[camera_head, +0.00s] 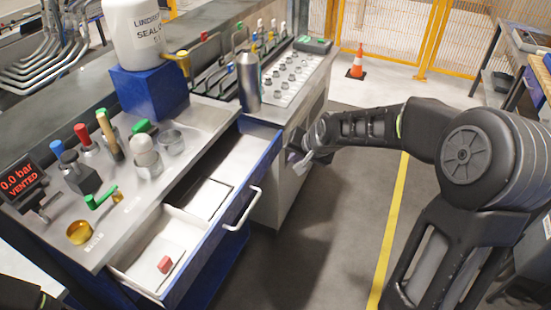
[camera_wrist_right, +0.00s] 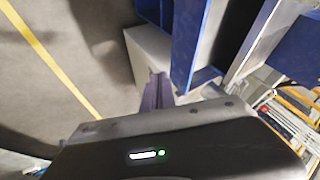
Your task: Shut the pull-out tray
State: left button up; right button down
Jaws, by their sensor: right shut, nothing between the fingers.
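The pull-out tray (camera_head: 233,208) stands open from the bench, with a blue front, a white handle (camera_head: 243,209) and a pale inside. A small red block (camera_head: 164,264) lies in its near part. My right gripper (camera_head: 300,160) is shut and empty, just beyond the far right corner of the tray front. In the right wrist view its fingers (camera_wrist_right: 157,92) point beside the tray's blue panel (camera_wrist_right: 187,40); I cannot tell whether they touch it. My left gripper is not in view.
The bench top (camera_head: 125,190) holds valves, jars and a pressure display (camera_head: 22,183). A white bottle (camera_head: 135,35) stands on a blue block (camera_head: 150,90). A metal flask (camera_head: 248,82) stands behind the tray. Grey floor (camera_head: 330,235) right of the tray is clear.

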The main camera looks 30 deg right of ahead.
aim_at(270, 161)
jog(key=w+a+f, duration=0.1)
jog(key=w, duration=0.1)
jog(key=w+f, duration=0.2)
jog(key=w+a+f+p, duration=0.1)
jog(key=w+f, duration=0.1)
jog(key=w, duration=0.1)
jog(key=shift+a+f, duration=0.1)
jog(key=shift+a, duration=0.2)
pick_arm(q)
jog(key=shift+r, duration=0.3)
pick_arm(e)
jog(key=shift+w+a, duration=0.1)
